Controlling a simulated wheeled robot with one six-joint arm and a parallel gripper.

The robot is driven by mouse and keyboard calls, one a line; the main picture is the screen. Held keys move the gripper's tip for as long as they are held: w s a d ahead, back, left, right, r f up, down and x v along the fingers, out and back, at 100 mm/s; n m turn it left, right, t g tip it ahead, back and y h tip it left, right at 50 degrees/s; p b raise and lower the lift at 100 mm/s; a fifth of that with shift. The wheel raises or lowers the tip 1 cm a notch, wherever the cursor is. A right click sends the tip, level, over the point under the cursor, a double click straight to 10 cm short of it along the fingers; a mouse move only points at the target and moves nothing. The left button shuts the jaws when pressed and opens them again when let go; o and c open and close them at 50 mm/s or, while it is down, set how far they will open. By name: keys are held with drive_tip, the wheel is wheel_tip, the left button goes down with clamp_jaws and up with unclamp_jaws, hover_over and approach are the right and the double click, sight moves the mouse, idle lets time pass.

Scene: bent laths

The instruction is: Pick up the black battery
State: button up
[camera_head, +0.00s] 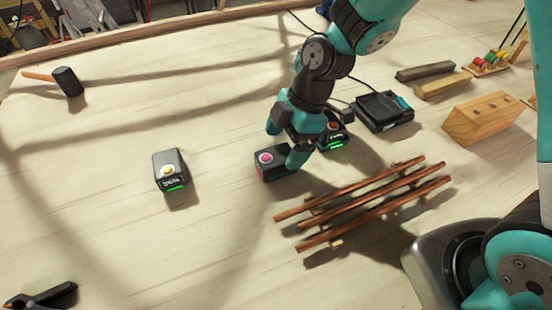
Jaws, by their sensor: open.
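Three black batteries lie on the pale wooden table. One with a pink button (270,166) is directly by my gripper (285,143). One with an orange button and green light (335,141) is just right of my gripper, partly hidden by it. One with a yellow-white button and green light (170,172) stands alone to the left. My gripper points down with its fingers apart, one behind the pink-button battery and one at its right end. I cannot tell whether the fingers touch it.
A rack of bent brown laths (365,205) lies in front of the batteries. A black charger (383,110) with a cable is behind right. A drilled wooden block (482,117) stands right, a mallet (67,82) back left, a clamp (42,298) front left. The left middle is mostly clear.

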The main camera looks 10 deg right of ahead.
sight(276, 155)
drive_tip(key=x, duration=0.3)
drive_tip(key=shift+a+f, duration=0.25)
drive_tip(key=c, duration=1.1)
drive_tip(key=shift+c, duration=0.6)
drive_tip(key=shift+w+r, duration=0.1)
drive_tip(key=shift+r, duration=0.05)
